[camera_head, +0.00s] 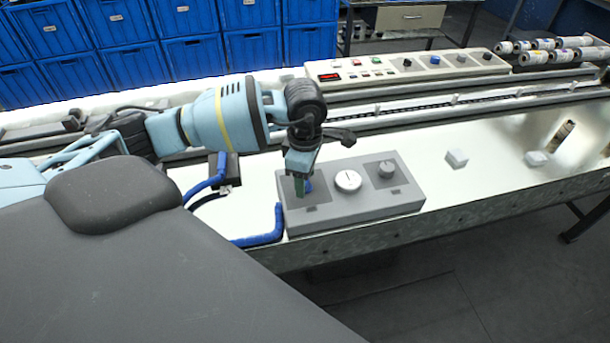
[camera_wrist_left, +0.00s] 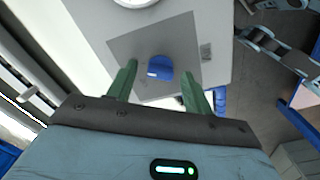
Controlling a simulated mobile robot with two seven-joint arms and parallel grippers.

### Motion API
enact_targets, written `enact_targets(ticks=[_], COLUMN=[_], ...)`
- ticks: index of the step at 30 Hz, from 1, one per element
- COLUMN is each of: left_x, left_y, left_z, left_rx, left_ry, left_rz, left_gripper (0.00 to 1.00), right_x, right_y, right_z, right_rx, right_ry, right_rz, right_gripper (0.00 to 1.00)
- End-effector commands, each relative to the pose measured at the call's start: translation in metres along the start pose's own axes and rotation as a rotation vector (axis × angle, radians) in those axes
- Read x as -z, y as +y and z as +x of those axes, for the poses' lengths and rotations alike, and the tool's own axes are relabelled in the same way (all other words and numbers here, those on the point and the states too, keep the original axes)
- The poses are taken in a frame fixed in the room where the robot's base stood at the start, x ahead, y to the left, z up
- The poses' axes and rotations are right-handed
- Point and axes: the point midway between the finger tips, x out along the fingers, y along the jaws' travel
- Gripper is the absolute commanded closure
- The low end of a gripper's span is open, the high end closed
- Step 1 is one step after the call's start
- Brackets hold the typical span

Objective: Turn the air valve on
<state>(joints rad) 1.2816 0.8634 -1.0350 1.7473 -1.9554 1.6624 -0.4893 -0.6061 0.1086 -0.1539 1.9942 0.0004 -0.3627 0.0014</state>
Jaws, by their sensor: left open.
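The air valve is a blue knob (camera_wrist_left: 160,67) on a dark square of the grey valve box (camera_head: 345,218), which lies on the white table near its front edge. In the head view the blue knob (camera_head: 309,186) is partly hidden behind my left gripper (camera_head: 301,188). My left gripper points down over the left part of the box. In the left wrist view its two green fingers (camera_wrist_left: 158,88) are open, one on each side of the blue knob. I cannot tell whether they touch it. My right gripper is not in view.
A white gauge (camera_head: 348,181) and a grey knob (camera_head: 386,169) sit on the same box to the right. Blue hoses (camera_head: 262,238) run at its left. A control panel (camera_head: 405,66) stands behind. Small white blocks (camera_head: 456,158) lie on the table to the right.

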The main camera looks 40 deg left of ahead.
Motion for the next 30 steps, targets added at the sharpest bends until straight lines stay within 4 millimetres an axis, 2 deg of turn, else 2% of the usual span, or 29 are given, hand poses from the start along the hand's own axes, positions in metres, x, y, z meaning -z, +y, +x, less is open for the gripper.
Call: enact_targets(ticks=[5, 19, 24, 30], left_x=[0.000, 0.000, 0.000, 0.000], left_y=[0.000, 0.001, 0.000, 0.000], left_z=[-0.005, -0.070, -0.078, -0.078], left_rx=[-0.001, -0.002, -0.001, 0.000], left_ry=[0.000, -0.001, 0.000, 0.000], left_rz=[0.000, 0.000, 0.000, 0.000], left_gripper=[0.49, 0.49, 0.49, 0.49], right_x=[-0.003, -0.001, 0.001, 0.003], right_y=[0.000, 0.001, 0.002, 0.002], right_z=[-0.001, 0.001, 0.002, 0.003], right_rx=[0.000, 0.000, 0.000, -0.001], right_ry=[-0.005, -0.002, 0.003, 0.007], right_rz=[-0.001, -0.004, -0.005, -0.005], right_gripper=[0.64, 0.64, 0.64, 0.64])
